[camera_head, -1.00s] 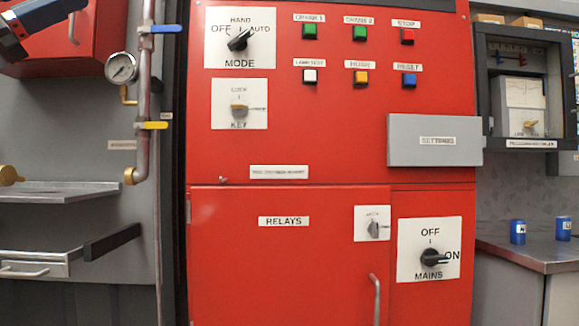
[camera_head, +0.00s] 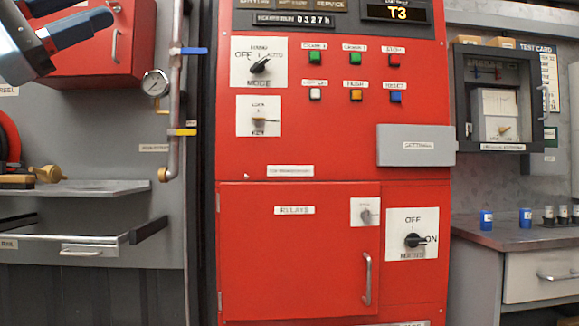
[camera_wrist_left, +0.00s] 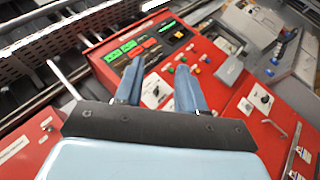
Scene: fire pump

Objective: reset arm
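My left gripper (camera_head: 88,11) is at the top left of the head view, with its two blue fingers apart and nothing between them. In the left wrist view my left gripper (camera_wrist_left: 160,65) also shows open, with a clear gap between the fingertips. Past the fingers in that view is the red control panel (camera_wrist_left: 205,105), tilted. In the head view the red panel (camera_head: 330,150) stands upright in the middle. The gripper appears apart from it. My right gripper is not in view.
A red box (camera_head: 90,55) hangs on the left wall near my left gripper. A pipe with a gauge (camera_head: 156,83) and blue and yellow levers runs beside the panel. A grey shelf (camera_head: 85,187) is below.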

